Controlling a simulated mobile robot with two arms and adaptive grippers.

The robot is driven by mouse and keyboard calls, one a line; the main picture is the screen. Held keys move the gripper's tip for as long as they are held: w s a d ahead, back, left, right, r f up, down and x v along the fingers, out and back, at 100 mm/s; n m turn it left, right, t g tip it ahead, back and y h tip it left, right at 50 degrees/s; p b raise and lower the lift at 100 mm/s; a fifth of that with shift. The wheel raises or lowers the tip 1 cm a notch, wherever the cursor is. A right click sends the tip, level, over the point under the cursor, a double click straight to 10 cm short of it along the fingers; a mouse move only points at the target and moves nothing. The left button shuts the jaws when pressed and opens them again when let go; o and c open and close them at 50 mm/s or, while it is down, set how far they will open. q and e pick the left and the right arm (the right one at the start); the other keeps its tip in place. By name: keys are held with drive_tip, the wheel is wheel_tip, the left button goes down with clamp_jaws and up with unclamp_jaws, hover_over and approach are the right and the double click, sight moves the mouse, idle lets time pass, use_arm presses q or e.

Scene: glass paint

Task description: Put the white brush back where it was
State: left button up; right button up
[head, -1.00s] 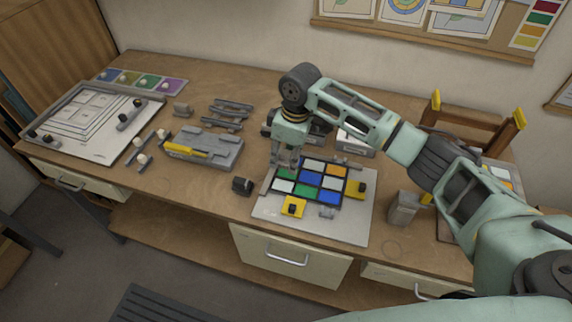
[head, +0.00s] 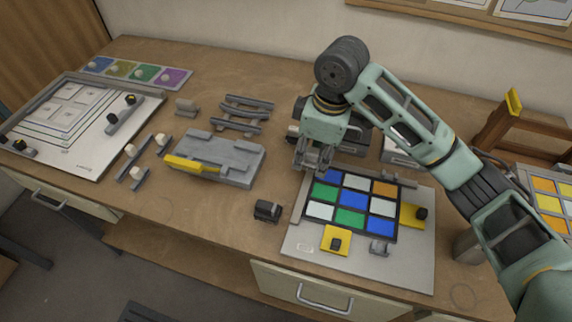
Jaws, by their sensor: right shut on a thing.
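My right gripper (head: 312,160) points down beside the upper left corner of the coloured tile panel (head: 311,224). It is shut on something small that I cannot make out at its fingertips. I cannot clearly identify the white brush in this view. White-knobbed pieces stand on grey holders (head: 138,172) at the left. My left gripper is not in view.
A grey block with a yellow bar (head: 205,165) and grey racks (head: 245,112) lie left of the gripper. A dark small block (head: 267,211) sits in front. A framed drawing board (head: 100,140) is at far left.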

sight(283, 175)
drive_tip(key=a, duration=0.1)
drive_tip(key=w+a+f, duration=0.1)
drive_tip(key=a+f, duration=0.1)
drive_tip(key=a, duration=0.1)
drive_tip(key=shift+w+p, duration=0.25)
drive_tip(key=shift+p, duration=0.15)
drive_tip(key=shift+w+a+f, duration=0.35)
drive_tip(key=shift+a+f, duration=0.2)
drive_tip(key=shift+a, duration=0.1)
drive_tip(key=shift+w+a+f, duration=0.35)
drive_tip(key=shift+a+f, duration=0.2)
drive_tip(key=shift+a, duration=0.05)
drive_tip(key=shift+f+p, duration=0.35)
drive_tip(key=shift+p, duration=0.05)
wheel_tip(283, 175, down, 2)
drive_tip(key=shift+f+p, duration=0.15)
drive_tip(key=shift+p, duration=0.25)
drive_tip(key=shift+f, duration=0.4)
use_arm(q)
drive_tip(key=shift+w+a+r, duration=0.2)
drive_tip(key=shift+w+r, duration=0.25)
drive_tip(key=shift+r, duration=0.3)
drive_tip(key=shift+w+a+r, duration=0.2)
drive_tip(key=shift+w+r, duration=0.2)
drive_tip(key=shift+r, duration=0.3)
use_arm(e)
drive_tip(key=shift+f, duration=0.2)
